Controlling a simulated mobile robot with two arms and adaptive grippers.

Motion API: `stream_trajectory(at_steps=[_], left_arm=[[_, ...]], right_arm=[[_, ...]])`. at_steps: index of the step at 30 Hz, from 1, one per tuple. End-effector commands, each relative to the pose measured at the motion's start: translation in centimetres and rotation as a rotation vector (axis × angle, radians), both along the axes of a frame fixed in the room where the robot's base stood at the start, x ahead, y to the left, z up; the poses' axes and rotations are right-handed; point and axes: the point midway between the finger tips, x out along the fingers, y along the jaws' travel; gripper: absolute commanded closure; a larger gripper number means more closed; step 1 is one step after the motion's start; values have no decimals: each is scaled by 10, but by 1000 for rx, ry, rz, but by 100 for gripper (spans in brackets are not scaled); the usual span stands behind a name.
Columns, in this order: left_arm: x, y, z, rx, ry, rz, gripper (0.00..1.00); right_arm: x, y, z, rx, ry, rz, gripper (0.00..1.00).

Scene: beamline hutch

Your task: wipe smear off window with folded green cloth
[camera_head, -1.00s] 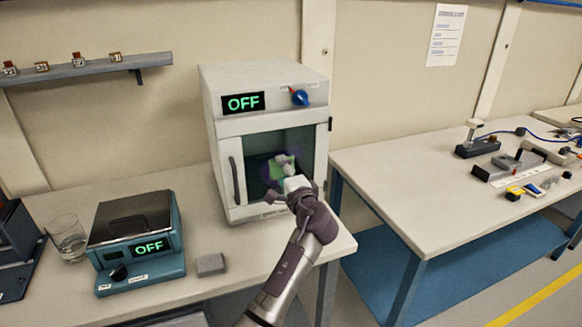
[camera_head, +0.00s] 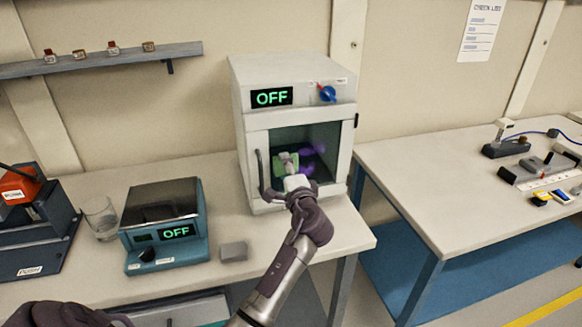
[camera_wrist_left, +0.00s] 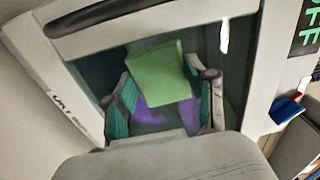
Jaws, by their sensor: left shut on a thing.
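The cabinet window (camera_head: 328,133) is a dark pane in the front door of a white cabinet. A purple smear (camera_head: 314,150) shows on it in patches right of the cloth. Purple smear patches (camera_wrist_left: 148,117) also show in the left wrist view, below the cloth. My left gripper (camera_head: 289,170) is shut on the folded green cloth (camera_head: 281,160) in front of the pane's left part. The cloth (camera_wrist_left: 160,72) sits between the gripper's fingers; I cannot tell whether it touches the glass. The gripper and cloth hide part of the pane. My right gripper is not in view.
The door has a dark handle (camera_head: 262,178) at its left, close to my left gripper. A blue knob (camera_head: 327,93) and an OFF display (camera_head: 272,97) are above. A hotplate-like device (camera_head: 163,222), glass (camera_head: 101,217) and grey block (camera_head: 233,251) stand left on the bench.

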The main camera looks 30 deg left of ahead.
Motion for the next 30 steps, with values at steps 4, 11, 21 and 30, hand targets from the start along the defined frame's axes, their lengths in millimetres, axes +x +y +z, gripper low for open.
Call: stream_trajectory(at_steps=[4, 11, 21, 30], left_arm=[[0, 1, 13, 2, -2, 3, 72], [0, 0, 26, 2, -3, 2, 72], [21, -16, 22, 1, -4, -2, 72], [33, -26, 23, 1, -2, -3, 72]], right_arm=[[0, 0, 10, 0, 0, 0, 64], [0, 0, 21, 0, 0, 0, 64], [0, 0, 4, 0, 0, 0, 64], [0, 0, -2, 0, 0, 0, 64]])
